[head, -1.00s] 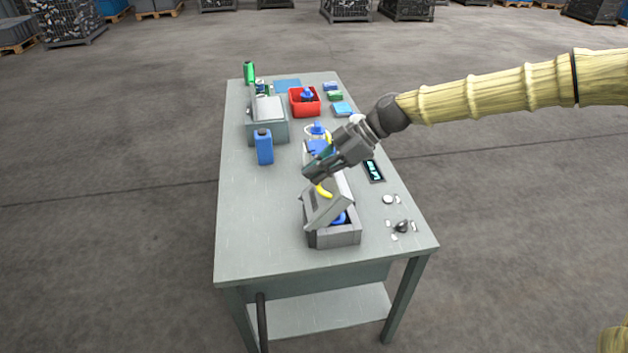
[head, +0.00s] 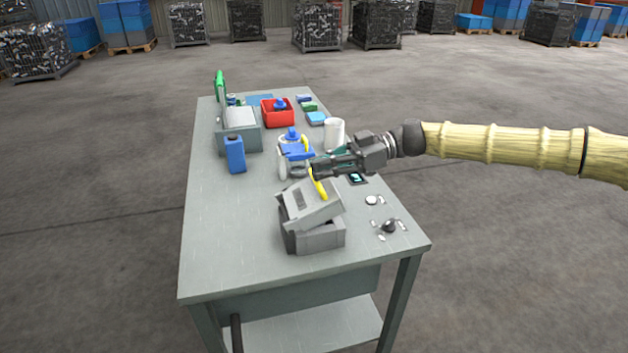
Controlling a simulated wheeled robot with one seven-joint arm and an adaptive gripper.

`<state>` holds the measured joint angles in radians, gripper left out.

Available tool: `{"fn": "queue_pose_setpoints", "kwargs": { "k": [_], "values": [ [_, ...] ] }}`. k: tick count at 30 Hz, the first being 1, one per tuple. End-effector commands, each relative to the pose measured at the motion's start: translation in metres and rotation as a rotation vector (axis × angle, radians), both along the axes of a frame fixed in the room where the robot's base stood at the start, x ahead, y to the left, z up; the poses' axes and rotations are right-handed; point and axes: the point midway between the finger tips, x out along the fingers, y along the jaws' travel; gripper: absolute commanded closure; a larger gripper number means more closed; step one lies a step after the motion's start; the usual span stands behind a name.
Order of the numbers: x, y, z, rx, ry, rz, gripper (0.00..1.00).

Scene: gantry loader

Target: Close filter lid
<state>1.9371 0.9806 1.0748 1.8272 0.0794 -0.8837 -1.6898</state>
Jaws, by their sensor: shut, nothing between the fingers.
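The grey filter box (head: 318,239) stands near the front of the table. Its lighter grey lid (head: 312,207) is tilted, raised above the box and partly open. A yellow strip (head: 317,185) shows at the lid's upper edge; whether it is fixed to the lid I cannot tell. My gripper (head: 316,169) is shut and empty, reaching in from the right just above and behind the lid's upper edge. Whether the fingertips touch the yellow strip or the lid is unclear. The inside of the box is mostly hidden by the lid.
Behind stand a blue-and-white device (head: 293,150), a white cylinder (head: 334,134), a blue bottle (head: 235,155), a grey case (head: 240,133) and a red bin (head: 277,112). Small loose parts (head: 389,226) lie right of the box. The table's (head: 215,235) front left is clear.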

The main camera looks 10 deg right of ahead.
Motion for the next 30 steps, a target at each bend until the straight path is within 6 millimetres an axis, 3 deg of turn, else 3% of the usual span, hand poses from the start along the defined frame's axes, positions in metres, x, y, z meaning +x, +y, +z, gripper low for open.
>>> {"fn": "queue_pose_setpoints", "kwargs": {
  "k": [1, 15, 30],
  "values": [
    [0.0, -0.003, -0.012, 0.022, 0.004, -0.002, 1.0],
    [0.003, -0.028, -0.031, 0.233, 0.029, -0.001, 1.0],
    [0.005, -0.039, -0.04, 0.233, 0.028, 0.0, 1.0]
  ]
}}
